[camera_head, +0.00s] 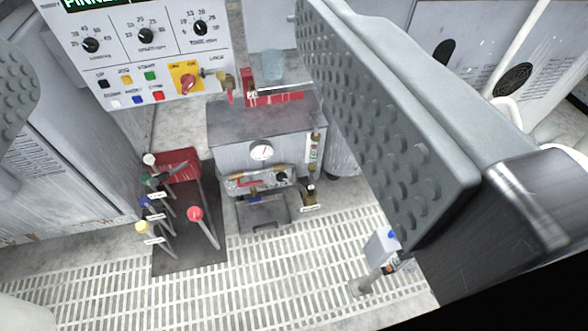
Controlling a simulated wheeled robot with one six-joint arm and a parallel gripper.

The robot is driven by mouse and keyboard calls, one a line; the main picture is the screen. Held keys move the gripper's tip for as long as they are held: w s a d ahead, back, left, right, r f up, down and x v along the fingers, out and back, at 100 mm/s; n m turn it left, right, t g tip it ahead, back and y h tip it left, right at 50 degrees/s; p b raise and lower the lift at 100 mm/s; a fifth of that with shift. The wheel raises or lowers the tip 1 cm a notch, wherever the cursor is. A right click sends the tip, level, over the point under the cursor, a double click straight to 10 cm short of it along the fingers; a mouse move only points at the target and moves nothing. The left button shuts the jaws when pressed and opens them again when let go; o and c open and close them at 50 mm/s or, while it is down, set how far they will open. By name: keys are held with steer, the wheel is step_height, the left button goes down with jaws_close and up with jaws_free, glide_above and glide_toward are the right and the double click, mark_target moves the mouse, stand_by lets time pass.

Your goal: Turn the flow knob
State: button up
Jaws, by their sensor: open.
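I cannot read a label that marks the flow knob. A small black knob (282,177) sits on the front of a grey box below a round gauge (261,151). A clear flow tube (314,152) stands at the box's right side, with a dark and brass fitting (311,190) and a small tag below it. My gripper (195,105) is open and empty. Its large studded right pad fills the upper right, and the left pad shows at the left edge. The box lies beyond the gap between the pads, apart from both. The right pad hides what lies behind it.
A control panel (120,50) with three dials and coloured buttons stands at the upper left. Several coloured-knob levers (195,214) rise from a dark plate left of the box. A grey post (380,250) stands at the lower right. The slatted floor (270,290) in front is mostly clear.

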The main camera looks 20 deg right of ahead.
steer(key=shift+c, duration=1)
steer(key=w+d+f+n, duration=0.1)
steer(key=w+d+f, duration=0.1)
steer(key=w+f, duration=0.7)
steer(key=w+d+f, duration=0.2)
steer(key=w+f, duration=0.2)
steer(key=w, duration=1)
steer(key=w+d+f+n, duration=0.1)
steer(key=w+d+f, duration=0.1)
steer(key=w+f, duration=0.7)
steer(key=w+d+f, duration=0.1)
steer(key=w+f, duration=0.3)
steer(key=f, duration=0.3)
steer(key=w+d+f+n, duration=0.1)
steer(key=w+f, duration=0.3)
steer(key=f, duration=0.3)
steer(key=w+d+f, duration=0.2)
steer(key=w+f, duration=0.2)
steer(key=f, duration=0.3)
steer(key=n, duration=0.1)
glide_toward(282, 179)
step_height(282, 179, up, 12)
steer(key=s+f, duration=0.6)
steer(key=f, duration=0.6)
steer(key=shift+t, duration=0.3)
steer(key=w, duration=1.7)
steer(key=shift+w+f, duration=0.1)
steer(key=shift+f, duration=0.05)
